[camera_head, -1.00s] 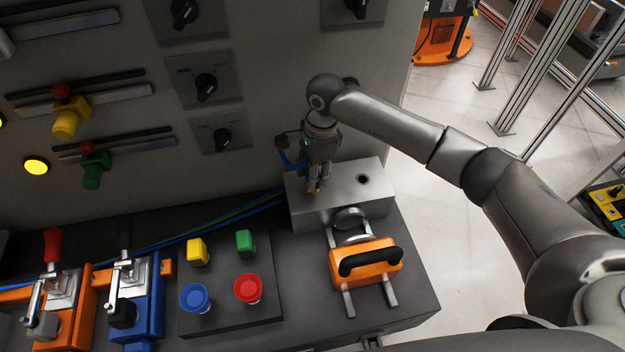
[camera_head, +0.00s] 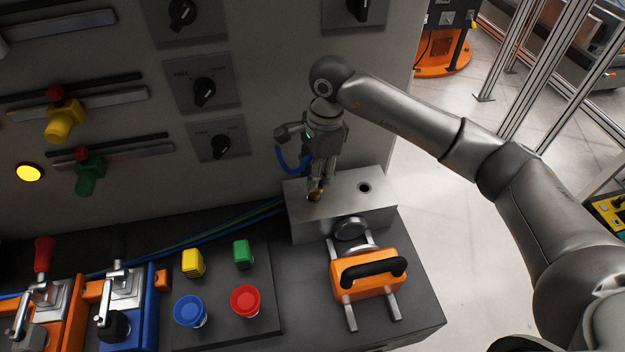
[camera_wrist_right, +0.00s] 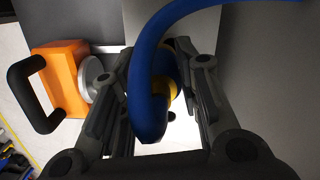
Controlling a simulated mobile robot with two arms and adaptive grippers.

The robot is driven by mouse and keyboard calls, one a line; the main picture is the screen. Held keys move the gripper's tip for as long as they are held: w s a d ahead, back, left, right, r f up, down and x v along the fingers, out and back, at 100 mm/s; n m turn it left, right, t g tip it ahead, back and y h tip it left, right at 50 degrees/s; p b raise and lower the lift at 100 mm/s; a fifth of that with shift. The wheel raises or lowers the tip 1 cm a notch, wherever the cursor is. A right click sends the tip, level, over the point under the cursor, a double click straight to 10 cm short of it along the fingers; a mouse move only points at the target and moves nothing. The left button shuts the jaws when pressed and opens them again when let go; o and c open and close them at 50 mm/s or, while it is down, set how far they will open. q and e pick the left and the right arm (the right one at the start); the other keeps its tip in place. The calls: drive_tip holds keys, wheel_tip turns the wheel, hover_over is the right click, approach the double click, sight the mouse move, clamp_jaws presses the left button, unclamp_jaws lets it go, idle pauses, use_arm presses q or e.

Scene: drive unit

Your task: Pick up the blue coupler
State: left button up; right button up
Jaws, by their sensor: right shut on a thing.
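The blue coupler shows as a blue hose end (camera_wrist_right: 149,95) with a yellow-gold ring (camera_wrist_right: 172,88) in the right wrist view. My right gripper (camera_head: 316,194) is shut on it, with one finger on each side. In the head view, the brass-coloured tip is at the left part of the top of the grey metal block (camera_head: 340,212). I cannot tell whether the tip is seated in the block or just above it. The blue hose (camera_head: 283,161) loops at the left of the gripper. My left gripper is not in view.
The block has an open hole (camera_head: 364,188) right of the gripper. An orange slide with a black handle (camera_head: 368,275) stands in front. Blue (camera_head: 190,311) and red (camera_head: 245,301) buttons and toggle clamps are to the left. The panel wall (camera_head: 260,60) rises close behind.

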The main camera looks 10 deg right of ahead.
drive_tip(key=s+d+r+b, duration=0.1)
drive_tip(key=s+d+r, duration=0.2)
drive_tip(key=s+r, duration=0.9)
drive_tip(key=shift+d+r+b, duration=0.15)
drive_tip(key=shift+r+b, duration=0.2)
drive_tip(key=shift+r, duration=0.95)
